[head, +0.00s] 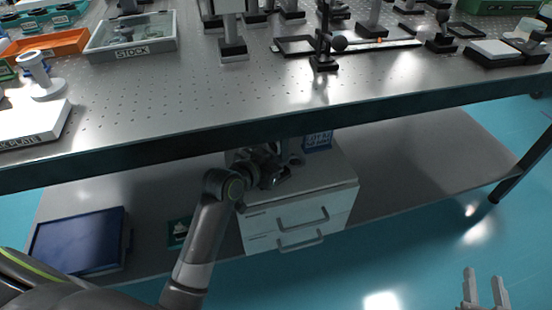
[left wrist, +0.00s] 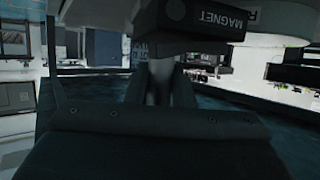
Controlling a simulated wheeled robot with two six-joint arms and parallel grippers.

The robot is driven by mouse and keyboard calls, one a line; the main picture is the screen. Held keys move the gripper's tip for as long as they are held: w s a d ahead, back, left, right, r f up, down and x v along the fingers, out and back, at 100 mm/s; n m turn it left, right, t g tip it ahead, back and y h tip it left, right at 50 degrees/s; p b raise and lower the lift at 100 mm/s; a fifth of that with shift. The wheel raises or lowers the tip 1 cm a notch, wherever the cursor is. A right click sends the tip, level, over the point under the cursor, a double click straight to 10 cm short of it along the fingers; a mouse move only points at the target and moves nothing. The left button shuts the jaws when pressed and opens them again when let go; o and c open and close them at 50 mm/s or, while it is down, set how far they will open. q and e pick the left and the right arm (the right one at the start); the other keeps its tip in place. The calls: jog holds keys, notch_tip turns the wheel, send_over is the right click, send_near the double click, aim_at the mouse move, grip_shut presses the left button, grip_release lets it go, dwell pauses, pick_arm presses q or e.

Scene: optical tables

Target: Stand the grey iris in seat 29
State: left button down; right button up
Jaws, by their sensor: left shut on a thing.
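My left gripper (head: 268,168) is under the front edge of the optical table, above the white drawer unit. In the left wrist view its dark fingers (left wrist: 160,90) are shut on a grey post (left wrist: 160,78). A black block marked MAGNET (left wrist: 205,22) is at the upper end of the post in that picture and seems joined to it. I cannot tell whether this is the grey iris; its ring does not show. My right gripper (head: 485,290) is open and empty at the lower right, over the floor. No number 29 is readable in either view.
The optical table (head: 200,95) carries a grey STOCK tray (head: 132,50), an orange tray (head: 55,44), a white plate (head: 35,125) and several black mounts. The white drawer unit (head: 300,212) and a blue bin (head: 78,240) are on the lower shelf (head: 420,150). The shelf's right side is clear.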

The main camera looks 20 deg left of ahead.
pick_arm(q)
jog(key=shift+r, duration=0.1)
dwell(0.3)
jog(key=c, duration=1.7)
grip_release()
jog(key=shift+f, duration=0.25)
jog(key=o, duration=0.5)
jog(key=shift+c, duration=0.2)
